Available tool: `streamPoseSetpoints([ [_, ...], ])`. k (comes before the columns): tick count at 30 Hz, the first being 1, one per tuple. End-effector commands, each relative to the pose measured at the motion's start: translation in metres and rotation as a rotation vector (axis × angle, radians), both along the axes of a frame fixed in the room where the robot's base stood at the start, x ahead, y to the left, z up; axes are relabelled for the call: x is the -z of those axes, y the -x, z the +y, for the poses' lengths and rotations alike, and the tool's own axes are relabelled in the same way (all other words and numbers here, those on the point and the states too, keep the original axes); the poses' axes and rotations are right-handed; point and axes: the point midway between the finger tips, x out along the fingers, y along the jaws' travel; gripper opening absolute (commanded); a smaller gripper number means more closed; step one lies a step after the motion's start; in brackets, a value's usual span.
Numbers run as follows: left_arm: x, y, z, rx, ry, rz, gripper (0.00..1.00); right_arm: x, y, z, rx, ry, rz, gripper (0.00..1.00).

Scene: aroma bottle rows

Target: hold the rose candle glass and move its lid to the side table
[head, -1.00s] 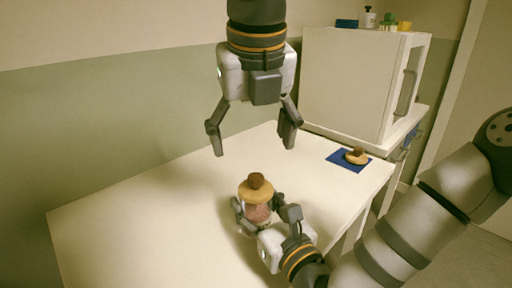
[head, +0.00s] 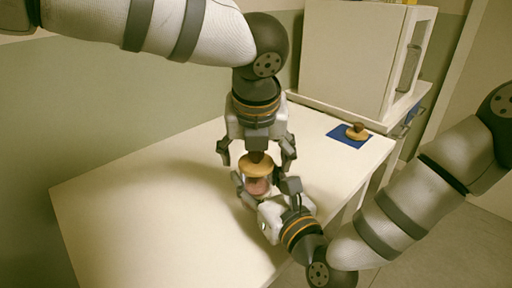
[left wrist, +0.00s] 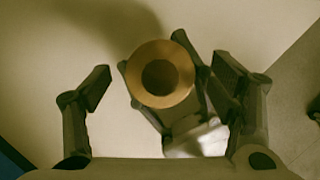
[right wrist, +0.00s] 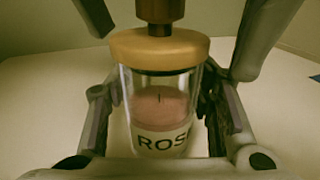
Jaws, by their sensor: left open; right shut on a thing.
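The rose candle glass (right wrist: 160,110) stands upright on the table, with a pink candle inside and "ROS" readable on its label. My right gripper (head: 262,190) is shut on the glass from the front right. The lid, a tan wooden disc with a dark brown knob (right wrist: 160,45), sits on top of the glass; it also shows in the head view (head: 257,170). My left gripper (head: 257,160) points down right above the lid, open, with its fingers on either side. In the left wrist view the lid (left wrist: 160,88) lies between the spread fingers, apart from both.
A blue mat (head: 340,137) near the table's (head: 130,205) far right edge holds another wooden lid with a brown knob (head: 357,131). A white cabinet (head: 345,55) stands behind it. The left part of the table is clear.

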Motion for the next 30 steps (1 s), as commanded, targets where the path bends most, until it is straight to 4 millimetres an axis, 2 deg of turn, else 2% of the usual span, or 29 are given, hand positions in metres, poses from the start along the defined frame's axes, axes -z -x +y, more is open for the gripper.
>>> streamPoseSetpoints([
  [4,0.0000,0.0001,0.0000,0.000,0.000,0.000,0.75,0.0011,0.0003,-0.0001,0.000,0.001,0.003,0.00],
  [9,-0.0001,0.0001,0.0000,-0.001,0.000,0.001,0.37,0.0012,0.0003,-0.0001,0.000,0.001,0.003,0.00],
  [11,-0.0001,0.0001,0.0001,-0.001,0.000,0.001,0.23,0.0013,0.0003,-0.0001,0.000,0.001,0.003,0.00],
  [12,-0.0001,0.0001,0.0001,-0.001,0.000,0.001,0.20,0.0013,0.0003,-0.0001,0.000,0.001,0.003,0.00],
  [30,-0.0008,0.0001,0.0002,-0.001,-0.001,0.001,0.20,0.0016,0.0004,-0.0002,0.000,0.001,0.004,0.00],
])
